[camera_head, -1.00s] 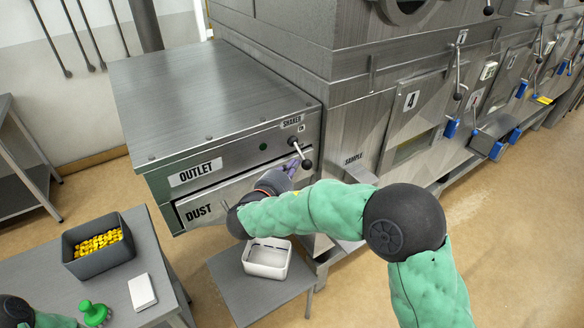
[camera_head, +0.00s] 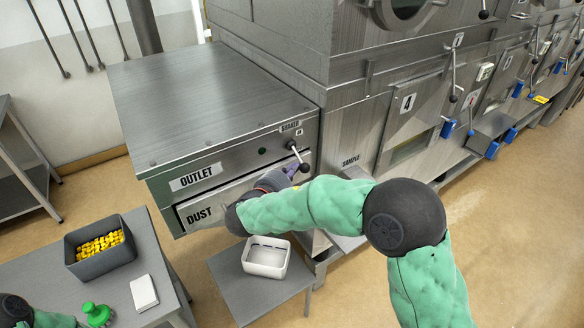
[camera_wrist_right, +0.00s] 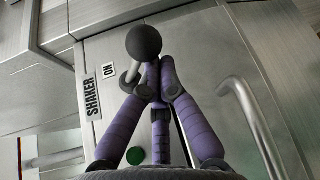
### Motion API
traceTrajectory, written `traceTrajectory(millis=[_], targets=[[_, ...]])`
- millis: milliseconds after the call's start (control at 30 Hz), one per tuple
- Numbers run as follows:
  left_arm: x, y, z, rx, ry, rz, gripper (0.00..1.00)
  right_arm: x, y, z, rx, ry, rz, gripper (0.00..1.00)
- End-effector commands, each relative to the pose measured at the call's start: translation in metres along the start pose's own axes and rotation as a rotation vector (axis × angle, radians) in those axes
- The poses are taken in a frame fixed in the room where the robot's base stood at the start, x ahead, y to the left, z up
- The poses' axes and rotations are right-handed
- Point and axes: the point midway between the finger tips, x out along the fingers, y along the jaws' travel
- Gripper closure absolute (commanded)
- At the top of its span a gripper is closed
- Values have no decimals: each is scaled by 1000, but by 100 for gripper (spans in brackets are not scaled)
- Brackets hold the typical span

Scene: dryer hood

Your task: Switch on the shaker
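The shaker lever (camera_head: 294,152) is a metal rod with a black ball, below the SHAKER label (camera_head: 289,127) on the front of the steel outlet box. In the head view it slants down to the right. The black ball (camera_wrist_right: 143,41) shows large in the right wrist view, near the ON label (camera_wrist_right: 108,70). My right gripper (camera_head: 292,170) is at the lever. In the wrist view its purple fingers (camera_wrist_right: 156,83) are drawn together with tips close beside the rod and just under the ball. I cannot tell whether they touch it. My left gripper is out of view.
The DUST drawer (camera_head: 222,203) is behind my right forearm. A white tray (camera_head: 265,249) stands on a low grey stand below. A dark bin with yellow pieces (camera_head: 75,264), a white block (camera_head: 144,292) and a green object (camera_head: 97,314) are on the left table.

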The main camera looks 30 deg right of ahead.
Motion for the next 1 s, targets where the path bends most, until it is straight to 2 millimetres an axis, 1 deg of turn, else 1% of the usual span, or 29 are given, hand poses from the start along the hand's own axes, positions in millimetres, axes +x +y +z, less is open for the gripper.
traceTrajectory(millis=[267,500,1000], targets=[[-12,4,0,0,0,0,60,-2,4,4,-60,0,-35,100],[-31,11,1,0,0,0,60,-5,10,9,-162,0,-95,100],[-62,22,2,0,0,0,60,-9,18,16,-338,-2,-199,100]])
